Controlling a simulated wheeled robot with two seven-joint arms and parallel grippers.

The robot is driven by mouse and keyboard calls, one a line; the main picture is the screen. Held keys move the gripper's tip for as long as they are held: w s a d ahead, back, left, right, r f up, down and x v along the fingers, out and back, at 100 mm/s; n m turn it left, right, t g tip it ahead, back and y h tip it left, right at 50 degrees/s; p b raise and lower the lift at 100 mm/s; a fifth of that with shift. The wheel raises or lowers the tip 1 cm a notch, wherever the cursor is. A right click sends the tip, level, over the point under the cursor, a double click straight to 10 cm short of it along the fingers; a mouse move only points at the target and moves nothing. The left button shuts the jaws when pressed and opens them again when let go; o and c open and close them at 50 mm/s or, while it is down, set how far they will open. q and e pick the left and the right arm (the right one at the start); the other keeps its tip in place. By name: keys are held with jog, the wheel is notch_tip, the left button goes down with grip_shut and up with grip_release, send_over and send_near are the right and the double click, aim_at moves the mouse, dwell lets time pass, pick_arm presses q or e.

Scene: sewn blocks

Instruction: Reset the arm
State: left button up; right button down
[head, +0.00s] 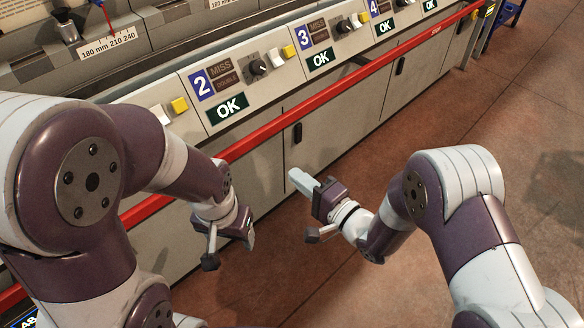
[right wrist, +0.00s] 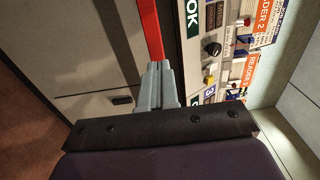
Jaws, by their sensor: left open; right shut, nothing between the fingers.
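My left gripper (head: 243,232) hangs low in front of the grey cabinet fronts, beneath the red rail; its fingers are mostly hidden from the head camera. It is open, and I see no object at it. My right gripper (head: 301,181) is to the right of it, its pale fingers pointing up and left toward the cabinets. In the right wrist view its two grey fingers (right wrist: 157,86) lie together, shut with nothing between them. Neither gripper visibly holds anything.
A red rail (head: 330,89) runs along the front of a long machine, below a panel with OK signs (head: 228,108), black knobs (head: 257,67) and yellow buttons (head: 179,105). Grey cabinet doors (head: 335,125) stand below it. The brown floor (head: 480,120) at the right is open.

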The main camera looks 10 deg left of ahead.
dwell(0.5)
jog(key=s+d+f+n+g+h, duration=0.3)
jog(key=d+f+n+g+h, duration=0.3)
jog(key=d+f+h, duration=0.6)
jog(key=s+d+r+n+g+h+p, duration=0.1)
jog(key=s+d+r+n+g+h, duration=0.2)
jog(key=s+d+r, duration=0.85)
notch_tip(320, 180, up, 38)
jog(key=d+m+p, duration=0.1)
jog(key=p, duration=3.7)
jog(key=shift+d+m, duration=0.3)
jog(key=shift+d, duration=0.1)
jog(key=shift+s, duration=0.1)
